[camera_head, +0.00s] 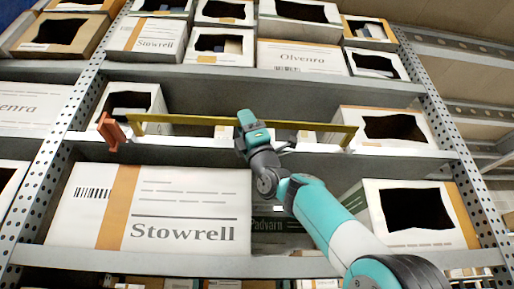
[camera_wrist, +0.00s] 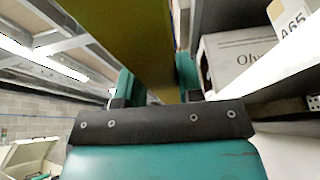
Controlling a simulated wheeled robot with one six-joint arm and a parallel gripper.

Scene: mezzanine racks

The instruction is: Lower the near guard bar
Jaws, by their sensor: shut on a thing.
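The near guard bar (camera_head: 190,120) is a long yellow bar running nearly level across the front of a rack bay, above a shelf edge. Its left end is beside an orange bracket (camera_head: 111,131); its right end bends at the right-hand box. My gripper (camera_head: 252,122) is shut on the bar near its middle. In the wrist view the yellow bar (camera_wrist: 130,35) passes between the two teal fingers of my gripper (camera_wrist: 155,78). The part of the bar behind my gripper is hidden in the head view.
A large Stowrell box (camera_head: 180,232) stands on the shelf below, left of my arm. An open box (camera_head: 415,238) stands there at the right. Another open box (camera_head: 352,128) is behind the bar's right end. Perforated uprights (camera_head: 447,130) flank the bay.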

